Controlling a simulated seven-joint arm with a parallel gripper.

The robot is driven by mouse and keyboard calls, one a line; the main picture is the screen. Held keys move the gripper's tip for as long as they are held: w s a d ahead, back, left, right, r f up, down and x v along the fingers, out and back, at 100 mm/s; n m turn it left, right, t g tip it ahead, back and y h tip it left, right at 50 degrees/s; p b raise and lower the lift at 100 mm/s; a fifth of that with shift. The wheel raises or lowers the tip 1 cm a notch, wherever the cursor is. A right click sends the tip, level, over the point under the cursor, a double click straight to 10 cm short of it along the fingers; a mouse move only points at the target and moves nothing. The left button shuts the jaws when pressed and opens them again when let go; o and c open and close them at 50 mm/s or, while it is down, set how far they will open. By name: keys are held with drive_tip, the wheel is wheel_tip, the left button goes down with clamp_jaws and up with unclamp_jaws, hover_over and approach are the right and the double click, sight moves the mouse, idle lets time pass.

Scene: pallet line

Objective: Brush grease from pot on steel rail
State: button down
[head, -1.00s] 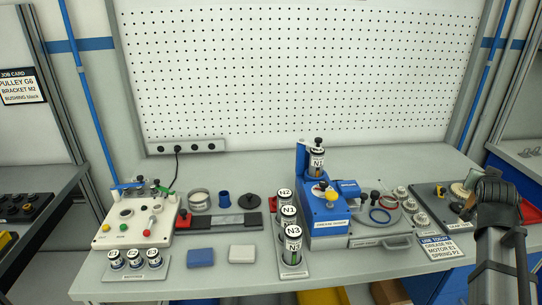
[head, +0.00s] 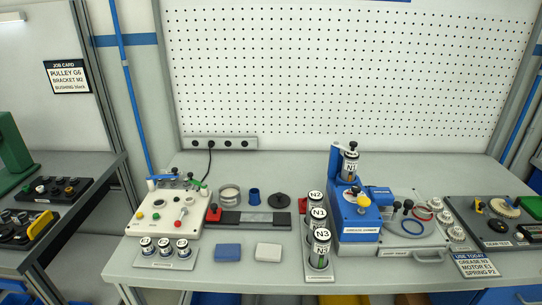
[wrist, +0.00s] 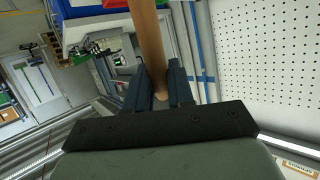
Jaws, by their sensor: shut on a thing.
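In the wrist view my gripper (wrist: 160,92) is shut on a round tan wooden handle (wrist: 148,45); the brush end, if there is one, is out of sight. My gripper does not show in the head view. I cannot tell which one holds the grease.
Tall canisters marked N2, N1 and N3 (head: 320,241) stand in a rack right of the rail. A blue machine (head: 356,215) is beside them. A control box (head: 168,214) stands left of the rail. Blue (head: 228,251) and white (head: 268,251) blocks lie in front.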

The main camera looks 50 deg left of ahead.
drive_tip(key=shift+d, duration=0.1)
idle(0.7)
